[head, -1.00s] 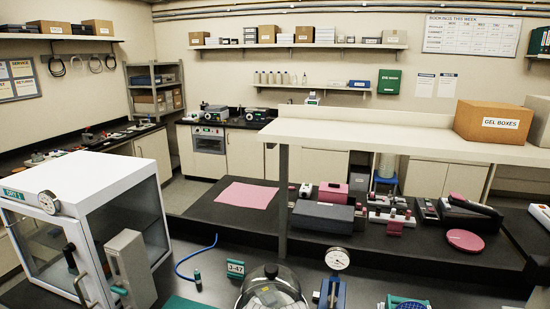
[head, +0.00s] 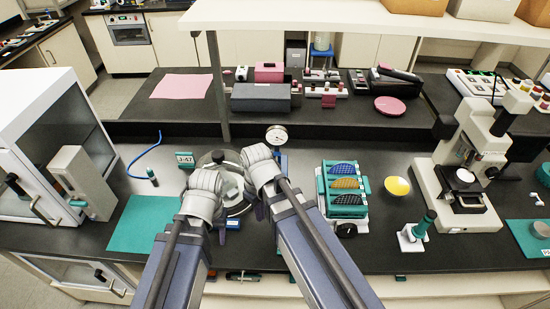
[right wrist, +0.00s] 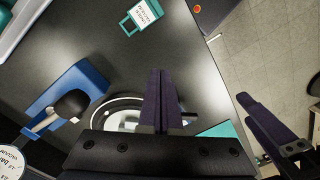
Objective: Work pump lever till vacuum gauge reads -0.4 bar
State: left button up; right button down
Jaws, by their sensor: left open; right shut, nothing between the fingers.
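The vacuum gauge (head: 277,135) is a white dial behind my right gripper in the head view. Part of its face shows at the lower left of the right wrist view (right wrist: 10,163); I cannot read its needle. The blue pump body (right wrist: 65,92) carries a lever with a black knob (right wrist: 72,104). My right gripper (right wrist: 163,73) is shut and empty, to the right of the knob and apart from it. In the head view my right gripper (head: 259,170) hides most of the pump. My left gripper (head: 205,188) is open and empty, left of it.
A glass bell jar (head: 218,158) stands between and behind my grippers, partly hidden. A teal mat (head: 140,222) and white cabinet (head: 45,115) are left. A teal rack (head: 343,190) and a microscope (head: 465,165) are right.

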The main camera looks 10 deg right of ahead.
pick_arm(q)
notch_tip(320, 180, up, 17)
jog(key=p, duration=1.5)
pick_arm(e)
jog(key=w+d+r+n+y, duration=0.1)
jog(key=w+d+r+n, duration=0.3)
jog(key=r, duration=0.5)
jog(key=w+d+r+n+y, duration=0.2)
jog(key=w+d+r+n, duration=0.2)
jog(key=r, duration=0.5)
jog(key=w+d, duration=0.2)
jog(key=shift+w+d+y, duration=0.2)
jog(key=shift+d+y, duration=0.1)
jog(key=shift+d, duration=0.05)
jog(key=b+x, duration=1.2)
jog(key=x, duration=0.1)
jog(key=shift+d+f+b, duration=0.15)
jog(key=shift+d+b, duration=0.15)
jog(key=shift+d, duration=0.1)
pick_arm(q)
notch_tip(320, 180, down, 13)
jog(key=shift+f+b, duration=0.2)
jog(key=shift+b, duration=0.25)
pick_arm(e)
jog(key=shift+s+f, duration=0.2)
jog(key=shift+f, duration=0.2)
